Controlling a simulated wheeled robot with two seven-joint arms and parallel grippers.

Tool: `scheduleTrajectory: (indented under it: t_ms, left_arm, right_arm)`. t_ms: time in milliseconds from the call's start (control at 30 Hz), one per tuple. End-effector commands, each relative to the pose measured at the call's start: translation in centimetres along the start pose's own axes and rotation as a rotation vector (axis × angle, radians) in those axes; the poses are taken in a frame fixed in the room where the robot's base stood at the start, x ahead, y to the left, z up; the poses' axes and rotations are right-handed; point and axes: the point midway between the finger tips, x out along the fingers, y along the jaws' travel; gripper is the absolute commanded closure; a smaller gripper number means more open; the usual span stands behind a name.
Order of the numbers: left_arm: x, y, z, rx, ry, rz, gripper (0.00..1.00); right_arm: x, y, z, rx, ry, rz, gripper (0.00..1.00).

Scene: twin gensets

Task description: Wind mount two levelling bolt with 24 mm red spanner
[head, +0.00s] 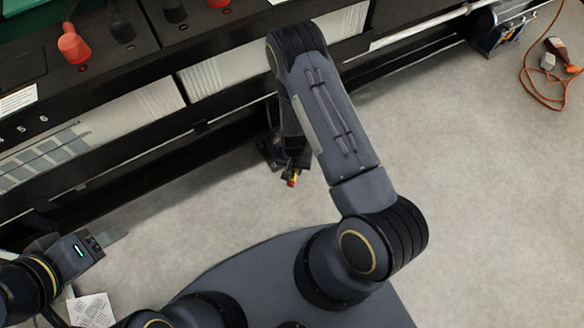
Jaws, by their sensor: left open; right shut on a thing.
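My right gripper (291,164) is low beside the foot of the black genset frame, mostly hidden behind my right arm. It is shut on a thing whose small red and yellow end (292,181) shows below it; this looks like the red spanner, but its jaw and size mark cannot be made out. A dark bracket (268,152), perhaps a mount, stands on the floor just left of the gripper. The levelling bolt cannot be made out. My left gripper (112,238) is open at the lower left, above the floor, with nothing seen in it.
The black genset frame (150,165) runs across the upper left, with red (73,46) and black knobs on top. A printed sheet (91,311) lies at the lower left. An orange cord (522,82) lies at the upper right.

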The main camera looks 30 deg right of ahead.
Motion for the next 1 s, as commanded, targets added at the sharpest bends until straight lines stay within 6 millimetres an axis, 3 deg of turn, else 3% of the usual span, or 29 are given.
scheduleTrajectory:
  t_ms: [300, 733, 1000]
  left_arm:
    - [0.3, -0.1, 0.2, 0.0, 0.0, 0.0, 0.48]
    - [0.3, -0.2, 0.2, 0.0, 0.0, 0.0, 0.48]
    - [0.7, -0.3, 0.3, 0.0, 0.0, 0.0, 0.48]
  right_arm:
    - [0.0, 3.0, -0.2, -0.119, 0.0, 0.002, 1.0]
    - [0.0, 3.5, -0.3, -0.142, -0.001, 0.003, 1.0]
    - [0.1, 5.9, -0.8, -0.242, 0.0, 0.002, 1.0]
